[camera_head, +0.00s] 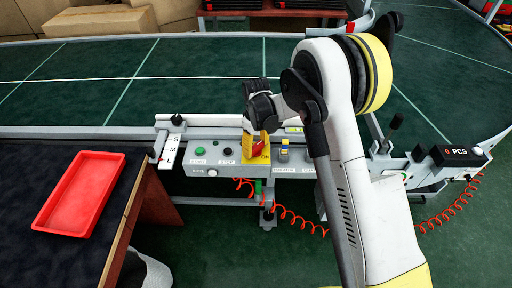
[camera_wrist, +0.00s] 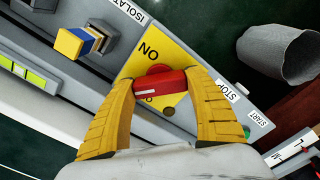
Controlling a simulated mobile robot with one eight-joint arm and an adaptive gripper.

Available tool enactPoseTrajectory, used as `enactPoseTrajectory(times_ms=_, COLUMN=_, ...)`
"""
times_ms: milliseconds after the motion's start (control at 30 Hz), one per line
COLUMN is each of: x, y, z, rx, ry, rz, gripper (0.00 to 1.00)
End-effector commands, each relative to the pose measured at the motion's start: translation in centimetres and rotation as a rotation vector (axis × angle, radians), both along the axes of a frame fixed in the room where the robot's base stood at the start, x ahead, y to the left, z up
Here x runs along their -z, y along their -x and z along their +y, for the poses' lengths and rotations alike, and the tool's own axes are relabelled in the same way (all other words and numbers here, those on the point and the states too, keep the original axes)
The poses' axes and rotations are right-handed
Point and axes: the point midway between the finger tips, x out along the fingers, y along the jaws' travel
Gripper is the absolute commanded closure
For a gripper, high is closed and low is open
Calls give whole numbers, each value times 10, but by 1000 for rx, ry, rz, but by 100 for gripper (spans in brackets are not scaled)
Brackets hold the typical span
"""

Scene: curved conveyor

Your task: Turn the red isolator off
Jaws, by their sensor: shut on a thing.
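The red isolator (camera_wrist: 158,83) is a red handle on a yellow plate (camera_wrist: 146,57) marked "ON", on the grey control panel. My gripper (camera_wrist: 160,88) has its two yellow fingers shut on the handle, one at each end. In the wrist view the handle lies nearly level, tilted slightly.
A blue and yellow switch (camera_wrist: 76,43) sits beside the isolator on the panel. Start (camera_head: 199,151) and stop (camera_head: 227,151) buttons are to its left. A red tray (camera_head: 52,228) lies on the dark table at left. A coiled red cable (camera_head: 300,222) hangs below the panel.

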Motion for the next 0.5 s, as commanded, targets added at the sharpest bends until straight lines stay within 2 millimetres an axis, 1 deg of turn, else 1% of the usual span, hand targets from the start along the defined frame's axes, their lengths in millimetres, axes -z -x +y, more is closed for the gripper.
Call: enactPoseTrajectory(times_ms=500, x=0, y=-1, z=0, rx=-471, ry=-1, rz=-2, gripper=68)
